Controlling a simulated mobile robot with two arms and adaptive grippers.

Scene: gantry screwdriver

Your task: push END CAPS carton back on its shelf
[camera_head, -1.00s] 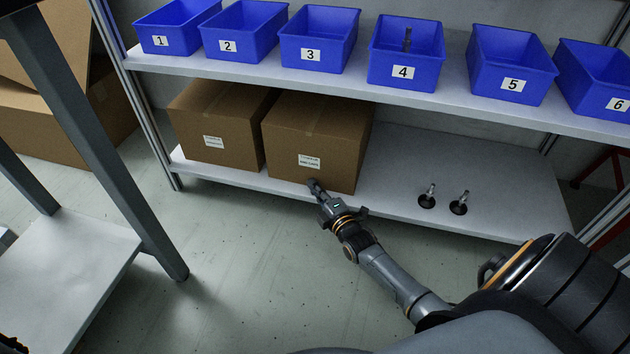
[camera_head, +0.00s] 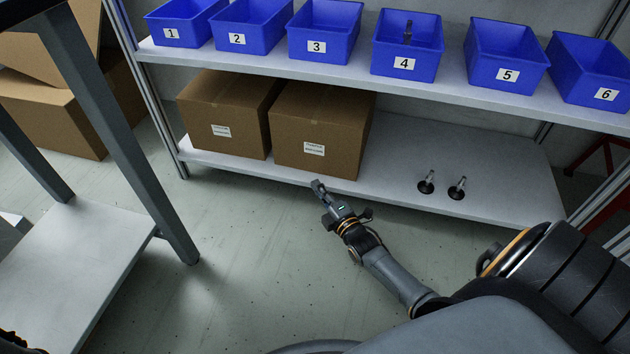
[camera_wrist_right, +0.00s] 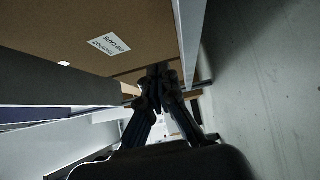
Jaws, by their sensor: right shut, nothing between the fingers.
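The END CAPS carton (camera_head: 320,125) is a closed brown box on the lower shelf (camera_head: 480,160), right of another carton. Its white label faces out; in the right wrist view the carton (camera_wrist_right: 60,25) fills the top and the label reads END CAPS, turned over. The carton stands upright, its front face a little behind the shelf's front edge. My right gripper (camera_head: 318,186) is shut and empty, low in front of the carton, near the shelf edge. A gap to the carton face cannot be judged clearly. The closed fingers also show in the right wrist view (camera_wrist_right: 160,72).
The second brown carton (camera_head: 225,112) stands close on the left. Two dark upright pieces (camera_head: 427,183) stand on the shelf to the right, with bare shelf between. Numbered blue bins (camera_head: 325,35) line the shelf above. A grey-legged table (camera_head: 110,240) stands at left.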

